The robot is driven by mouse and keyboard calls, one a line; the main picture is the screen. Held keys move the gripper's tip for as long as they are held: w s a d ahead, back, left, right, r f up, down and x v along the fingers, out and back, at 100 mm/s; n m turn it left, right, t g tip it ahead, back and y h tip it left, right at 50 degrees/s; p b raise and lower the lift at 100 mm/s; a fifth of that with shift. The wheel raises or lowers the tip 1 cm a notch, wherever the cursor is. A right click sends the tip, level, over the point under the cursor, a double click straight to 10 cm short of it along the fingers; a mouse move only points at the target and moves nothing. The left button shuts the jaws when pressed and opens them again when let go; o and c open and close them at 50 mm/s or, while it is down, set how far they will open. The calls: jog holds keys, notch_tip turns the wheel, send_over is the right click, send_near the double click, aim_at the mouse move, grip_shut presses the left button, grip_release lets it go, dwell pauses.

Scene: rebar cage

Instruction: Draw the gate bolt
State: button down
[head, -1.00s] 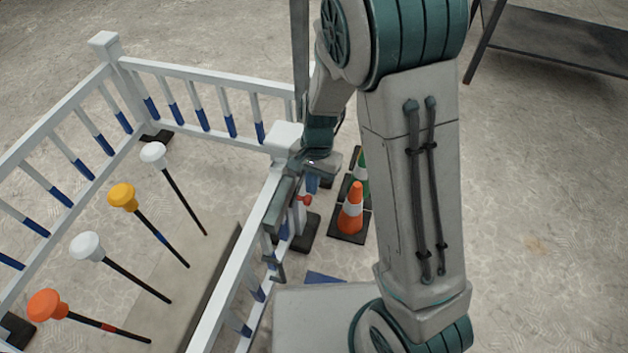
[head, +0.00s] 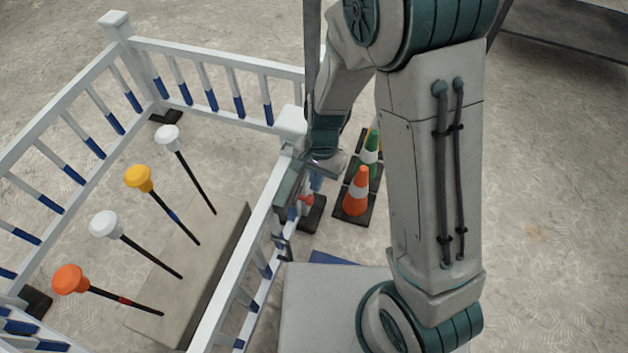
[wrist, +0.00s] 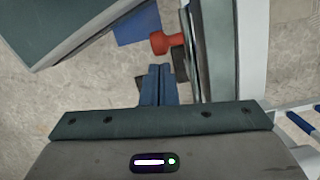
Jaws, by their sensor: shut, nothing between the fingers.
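The gate bolt shows as a red knob (head: 306,200) on the outer side of the white railing's gate post (head: 291,128). In the wrist view the red knob (wrist: 159,42) lies just beyond my fingertips, with a short red stem running right toward the pale post or rail. My gripper (wrist: 157,70) is shut, its two blue fingers side by side with nothing between them. The fingers look apart from the knob, though the depth gap is hard to judge. In the head view my gripper (head: 316,182) is beside the post, partly hidden by my wrist. The rest of the bolt is hidden.
White and blue railings enclose a concrete slab (head: 225,235) with several capped bars, including a yellow cap (head: 138,179) and an orange cap (head: 70,279). An orange cone (head: 357,190) and a green cone (head: 371,148) stand right of the post. A dark table (head: 575,30) is at the back right.

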jog(key=w+r+p, duration=0.2)
jog(key=r, duration=0.3)
jog(key=w+d+r+p, duration=0.1)
jog(key=w+r+p, duration=0.1)
jog(key=r, duration=0.4)
jog(key=shift+d+r+p, duration=0.15)
jog(key=shift+d+p, duration=0.15)
jog(key=shift+p, duration=0.15)
jog(key=s+d+r+n+t+p, duration=0.1)
jog(key=s+d+r+p, duration=0.2)
jog(key=r, duration=1)
jog(key=s+d+r+n+t+p, duration=0.2)
jog(key=s+d+r+p, duration=0.2)
jog(key=r+p, duration=1)
jog(key=s+d+r+n+t+p, duration=0.1)
jog(key=s+d+r+p, duration=0.2)
jog(key=d+r+p, duration=0.5)
notch_tip(320, 180, up, 6)
jog(key=shift+s+d+r+n+t+h+p, duration=0.2)
jog(key=shift+n+t+h+p, duration=0.1)
jog(key=shift+t+h+p, duration=0.1)
